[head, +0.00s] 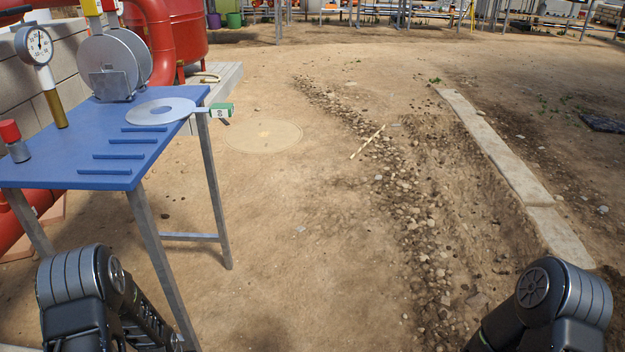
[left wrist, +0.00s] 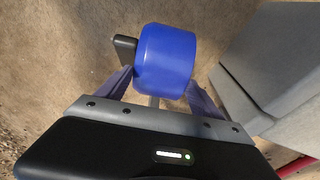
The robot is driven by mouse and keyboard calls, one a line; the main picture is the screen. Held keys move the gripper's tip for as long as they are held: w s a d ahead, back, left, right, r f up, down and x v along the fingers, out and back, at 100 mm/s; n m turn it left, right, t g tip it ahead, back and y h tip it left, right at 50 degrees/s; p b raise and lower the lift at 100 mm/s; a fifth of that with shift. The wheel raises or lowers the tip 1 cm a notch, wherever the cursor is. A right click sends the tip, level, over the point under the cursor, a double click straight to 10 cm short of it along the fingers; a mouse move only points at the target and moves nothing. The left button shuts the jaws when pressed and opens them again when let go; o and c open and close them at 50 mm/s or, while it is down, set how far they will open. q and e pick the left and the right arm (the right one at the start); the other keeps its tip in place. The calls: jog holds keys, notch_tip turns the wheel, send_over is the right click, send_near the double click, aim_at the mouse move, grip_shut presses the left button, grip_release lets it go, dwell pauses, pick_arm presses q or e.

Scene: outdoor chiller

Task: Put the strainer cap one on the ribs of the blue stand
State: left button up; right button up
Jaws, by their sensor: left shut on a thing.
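My left gripper (left wrist: 160,88) is shut on a blue cylindrical cap (left wrist: 167,55), seen in the left wrist view with a finger on either side. It looks like the strainer cap, but no label shows. A small black part (left wrist: 124,48) sits at its left side. The blue stand (head: 88,150) is at the left of the head view, with several raised blue ribs (head: 125,157) on its front right part. The held cap and left gripper do not show in the head view. My right gripper is out of view.
Red pipes stand behind. The dirt ground right of the stand is open.

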pick_arm(q)
jog(key=r, duration=0.4)
jog(key=w+d+r, duration=0.1)
jog(key=r, duration=0.2)
jog(key=w+d+r+m, duration=0.1)
jog(key=w+d+r, duration=0.3)
jog(key=r, duration=0.7)
jog(key=w+d+r+m, duration=0.1)
jog(key=w+d+r, duration=0.1)
jog(key=d+r, duration=0.7)
jog(key=w+d+r+m, duration=0.1)
jog(key=w+d+r, duration=0.2)
jog(key=r, duration=0.9)
notch_tip(320, 180, up, 22)
jog(key=s+p, duration=0.2)
jog(key=p, duration=2.8)
jog(key=shift+a+f+p, duration=0.15)
jog(key=shift+a+p, duration=0.05)
jog(key=shift+p, duration=0.15)
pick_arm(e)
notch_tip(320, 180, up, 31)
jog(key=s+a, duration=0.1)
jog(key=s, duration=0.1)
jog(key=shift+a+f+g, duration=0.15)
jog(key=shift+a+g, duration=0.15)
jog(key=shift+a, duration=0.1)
pick_arm(q)
jog(key=shift+s, duration=0.1)
